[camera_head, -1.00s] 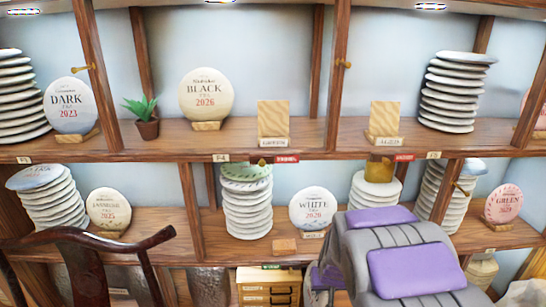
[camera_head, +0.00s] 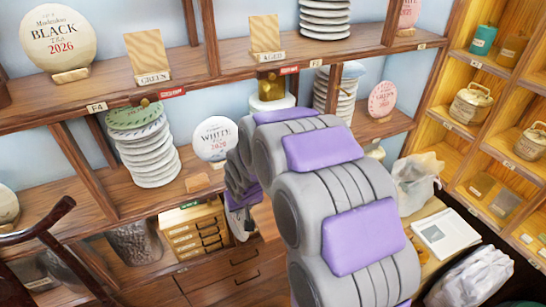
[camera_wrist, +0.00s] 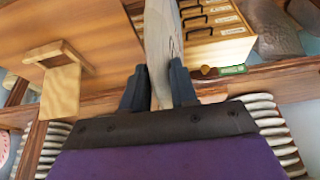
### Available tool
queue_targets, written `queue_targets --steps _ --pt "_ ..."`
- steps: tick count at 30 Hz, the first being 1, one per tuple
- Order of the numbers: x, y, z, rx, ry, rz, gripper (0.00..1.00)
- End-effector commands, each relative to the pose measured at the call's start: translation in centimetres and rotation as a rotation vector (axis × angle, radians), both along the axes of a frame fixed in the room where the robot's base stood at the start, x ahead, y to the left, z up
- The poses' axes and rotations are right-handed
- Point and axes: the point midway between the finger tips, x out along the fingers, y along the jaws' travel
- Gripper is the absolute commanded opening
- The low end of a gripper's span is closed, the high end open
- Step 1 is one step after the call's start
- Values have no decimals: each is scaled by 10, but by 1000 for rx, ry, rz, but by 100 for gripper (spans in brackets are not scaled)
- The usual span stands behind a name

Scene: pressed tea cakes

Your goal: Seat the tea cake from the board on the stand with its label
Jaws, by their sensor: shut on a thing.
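My gripper (camera_wrist: 158,90) is shut on a pale tea cake (camera_wrist: 160,45), seen edge-on between the two dark fingers in the wrist view. The held tea cake (camera_head: 241,224) also shows as a thin pale disc beside my arm in the head view, in front of the drawers. Its label cannot be read. On the upper shelf, an empty wooden stand (camera_head: 149,56) has a tag reading GREEN. I cannot make out the board for sure.
A plate stack (camera_head: 148,150) and shelf posts crowd the lower shelf. Small drawers (camera_head: 196,232) sit below. A wooden stand-like piece (camera_wrist: 58,92) shows in the wrist view.

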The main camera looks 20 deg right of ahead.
Motion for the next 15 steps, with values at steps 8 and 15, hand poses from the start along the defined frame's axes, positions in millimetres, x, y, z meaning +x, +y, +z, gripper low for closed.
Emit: queue_targets --steps 8,15 --pt "-3 -1 0 -3 11 -3 0" --pt "-10 -11 6 1 10 55 0"
